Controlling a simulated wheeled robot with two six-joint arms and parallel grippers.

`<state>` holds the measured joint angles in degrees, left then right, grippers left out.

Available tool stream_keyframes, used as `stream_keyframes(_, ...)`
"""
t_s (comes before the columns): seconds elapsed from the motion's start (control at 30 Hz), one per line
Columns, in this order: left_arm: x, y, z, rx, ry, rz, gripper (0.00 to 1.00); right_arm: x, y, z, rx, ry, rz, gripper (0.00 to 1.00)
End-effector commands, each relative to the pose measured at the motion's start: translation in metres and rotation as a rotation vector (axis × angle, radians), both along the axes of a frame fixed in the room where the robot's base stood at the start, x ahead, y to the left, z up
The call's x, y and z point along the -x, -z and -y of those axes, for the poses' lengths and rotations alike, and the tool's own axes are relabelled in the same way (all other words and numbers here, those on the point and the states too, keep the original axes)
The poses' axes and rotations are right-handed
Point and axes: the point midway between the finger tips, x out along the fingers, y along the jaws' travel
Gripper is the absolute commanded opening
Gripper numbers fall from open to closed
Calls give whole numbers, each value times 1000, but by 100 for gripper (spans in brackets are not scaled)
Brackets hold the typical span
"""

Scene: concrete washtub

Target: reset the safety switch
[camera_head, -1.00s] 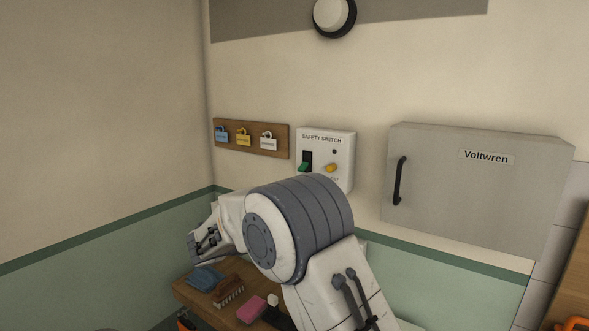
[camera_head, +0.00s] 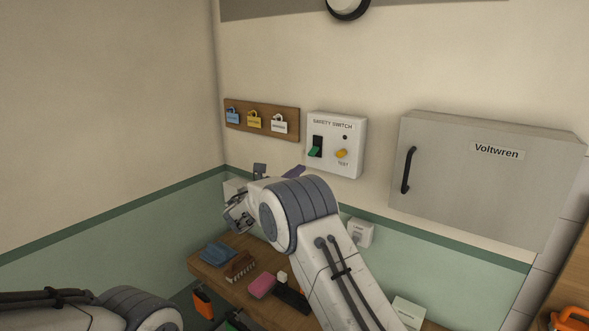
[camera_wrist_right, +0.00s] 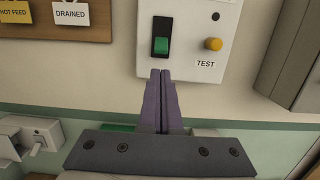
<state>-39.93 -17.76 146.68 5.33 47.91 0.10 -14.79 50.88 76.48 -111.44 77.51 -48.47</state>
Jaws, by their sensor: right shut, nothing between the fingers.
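The safety switch (camera_head: 349,128) is a white box on the wall, with a green rocker (camera_head: 315,152) in a black frame and a yellow TEST button (camera_head: 341,154). In the right wrist view the rocker (camera_wrist_right: 161,45) shows green at its lower part, with the yellow button (camera_wrist_right: 213,44) to its right. My right gripper (camera_wrist_right: 160,73) is shut and empty, its purple fingertips just below the rocker in the picture; I see no contact. In the head view the right gripper (camera_head: 295,171) shows partly behind my arm, below the box. My left gripper is out of view; only its arm shows.
A wooden board (camera_head: 264,122) with blue, yellow and white tags hangs left of the box. A grey Voltwren cabinet (camera_head: 480,185) is at right. Below, a wooden shelf (camera_head: 213,272) carries a blue cloth, a brush and a pink sponge. A white socket (camera_head: 359,234) is on the wall.

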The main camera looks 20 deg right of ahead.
Motion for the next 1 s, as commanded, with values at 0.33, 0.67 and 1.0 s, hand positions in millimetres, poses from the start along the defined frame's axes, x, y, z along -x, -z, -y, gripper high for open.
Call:
stream_keyframes(0.33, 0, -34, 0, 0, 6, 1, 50, -33, -11, 43, -1, 1, 0, 0)
stream_keyframes(0.67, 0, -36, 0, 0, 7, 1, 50, -39, -10, 50, -1, -1, -1, 0)
stream_keyframes(1.0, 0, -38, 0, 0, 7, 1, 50, -34, -12, 61, -18, 13, -14, 0)
